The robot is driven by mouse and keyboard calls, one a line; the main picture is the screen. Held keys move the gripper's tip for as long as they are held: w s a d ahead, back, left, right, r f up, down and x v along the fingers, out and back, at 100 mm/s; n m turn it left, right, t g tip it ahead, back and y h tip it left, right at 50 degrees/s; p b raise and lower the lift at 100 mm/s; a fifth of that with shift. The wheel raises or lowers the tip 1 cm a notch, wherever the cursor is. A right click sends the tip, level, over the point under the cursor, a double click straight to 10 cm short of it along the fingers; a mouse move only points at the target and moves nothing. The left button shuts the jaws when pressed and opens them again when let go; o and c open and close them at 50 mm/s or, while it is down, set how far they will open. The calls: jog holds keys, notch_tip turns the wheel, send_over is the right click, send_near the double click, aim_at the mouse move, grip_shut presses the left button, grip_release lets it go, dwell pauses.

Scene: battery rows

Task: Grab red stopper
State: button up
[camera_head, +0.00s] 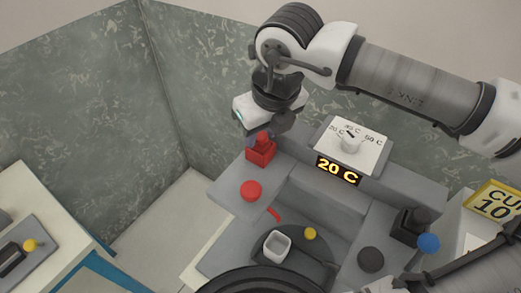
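A red block with a narrower raised top (261,154) stands on the back left of the grey machine. A round red piece (251,190) lies on the machine's left top, in front of the block. I cannot tell for sure which of the two is the stopper. My gripper (262,134) points down right at the top of the red block. Its fingers are small and dark here, and they partly overlap the block's top. I cannot tell whether they touch it or are closed on it.
The grey machine (325,198) has a dial panel (360,138) and a display reading 20 C (338,170). A small white cup (277,245) and a yellow round piece (310,233) are in front. A black block (406,229) and blue ball (428,242) are at right.

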jog(key=shift+w+f, duration=0.1)
jog(key=shift+f, duration=0.25)
jog(key=shift+r, duration=0.1)
jog(key=c, duration=0.7)
jog(key=shift+r, duration=0.1)
